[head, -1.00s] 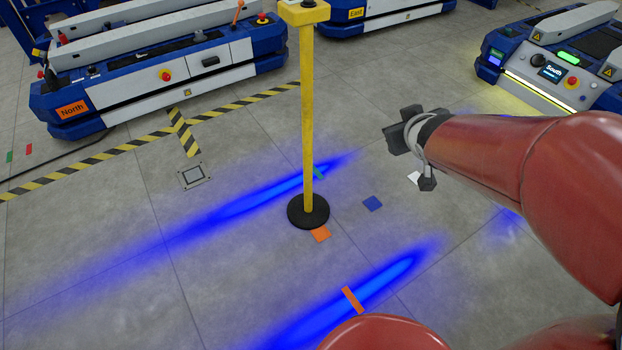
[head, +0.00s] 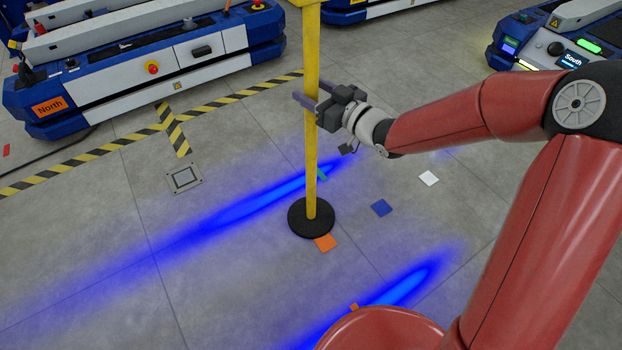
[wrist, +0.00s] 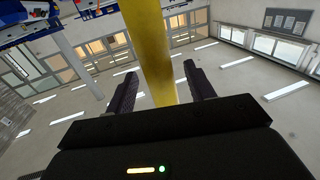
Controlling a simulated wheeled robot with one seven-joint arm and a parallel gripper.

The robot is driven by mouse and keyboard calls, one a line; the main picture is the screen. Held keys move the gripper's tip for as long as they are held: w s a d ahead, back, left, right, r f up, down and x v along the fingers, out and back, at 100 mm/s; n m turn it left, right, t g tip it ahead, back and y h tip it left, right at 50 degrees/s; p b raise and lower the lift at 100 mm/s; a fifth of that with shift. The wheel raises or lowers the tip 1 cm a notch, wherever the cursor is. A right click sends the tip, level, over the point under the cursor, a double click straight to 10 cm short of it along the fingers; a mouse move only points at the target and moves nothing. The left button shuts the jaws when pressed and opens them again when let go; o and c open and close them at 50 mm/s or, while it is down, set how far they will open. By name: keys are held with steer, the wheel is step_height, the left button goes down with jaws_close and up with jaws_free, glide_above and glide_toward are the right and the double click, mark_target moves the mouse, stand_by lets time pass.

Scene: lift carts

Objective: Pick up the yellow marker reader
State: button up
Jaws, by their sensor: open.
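A yellow post (head: 310,160) stands upright on a round black base (head: 311,218) in the head view. Only the lower edge of its yellow head (head: 305,2) shows, at the top of the picture. I see no other yellow thing that I can name as a marker reader. My gripper (head: 307,102) is at the upper part of the post, reaching in from the right. It is open. In the wrist view the post (wrist: 150,45) runs between the two dark fingers of my gripper (wrist: 158,85), with a gap showing on the right side.
A blue and white cart labelled North (head: 150,62) stands at the back left, and one labelled South (head: 555,45) at the back right. Striped tape (head: 100,155) marks the floor. Small orange (head: 325,243), blue (head: 381,208) and white (head: 428,178) squares lie near the base.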

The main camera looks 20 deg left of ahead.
steer(key=shift+x, duration=1.5)
jaws_close()
steer(key=shift+f, duration=0.1)
steer(key=shift+r, duration=0.2)
